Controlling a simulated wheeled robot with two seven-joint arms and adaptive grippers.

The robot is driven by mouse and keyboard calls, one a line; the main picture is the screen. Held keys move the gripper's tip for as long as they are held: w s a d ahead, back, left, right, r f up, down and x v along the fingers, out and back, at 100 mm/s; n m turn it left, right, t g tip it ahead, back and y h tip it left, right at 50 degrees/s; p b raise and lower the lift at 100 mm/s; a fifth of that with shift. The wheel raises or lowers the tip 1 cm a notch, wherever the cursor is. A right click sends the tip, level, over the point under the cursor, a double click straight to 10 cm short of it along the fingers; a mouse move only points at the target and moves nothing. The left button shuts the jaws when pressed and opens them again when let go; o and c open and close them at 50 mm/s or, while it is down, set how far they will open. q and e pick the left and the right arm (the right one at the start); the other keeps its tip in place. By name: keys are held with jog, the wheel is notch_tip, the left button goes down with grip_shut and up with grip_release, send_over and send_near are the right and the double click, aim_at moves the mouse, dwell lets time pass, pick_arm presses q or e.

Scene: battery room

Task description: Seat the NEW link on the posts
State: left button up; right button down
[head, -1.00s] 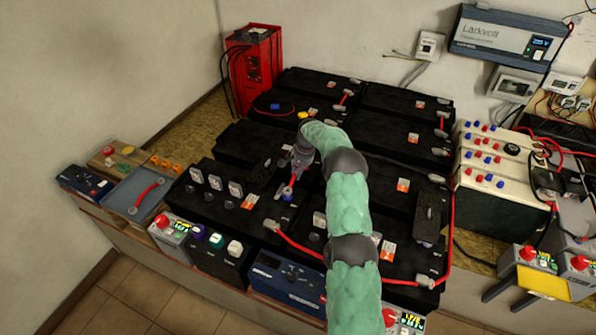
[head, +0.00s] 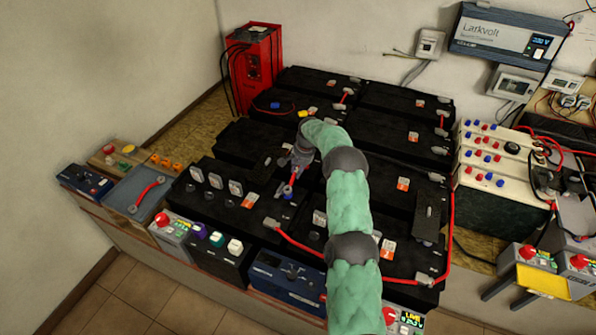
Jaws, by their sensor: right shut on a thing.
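My right gripper (head: 291,174) points down over the black batteries near the middle of the head view. It is shut on a short red link (head: 293,182), mostly hidden by the fingers, with a blue end (head: 287,196) low over the battery top. I cannot tell whether the link touches the posts beneath it. Another red link (head: 147,193) with grey ends lies in the grey tray (head: 126,184) at the left. No NEW marking is readable on either link. My left gripper is not in view.
Black batteries (head: 230,140) fill the bench, with upright grey tabs (head: 216,181) left of the gripper. A red cable (head: 300,243) runs along the front. A red charger (head: 256,65) stands at the back. Meters and boxes (head: 290,284) line the front edge.

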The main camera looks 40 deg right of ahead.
jog(key=shift+f+b, duration=0.65)
jog(key=shift+f, duration=0.5)
dwell(1.9)
jog(key=c, duration=1)
grip_release()
jog(key=shift+o, duration=0.2)
jog(key=o, duration=0.3)
jog(key=shift+o, duration=0.2)
jog(key=shift+r, duration=0.1)
jog(key=shift+r+p, duration=2.15)
jog(key=shift+r, duration=1.8)
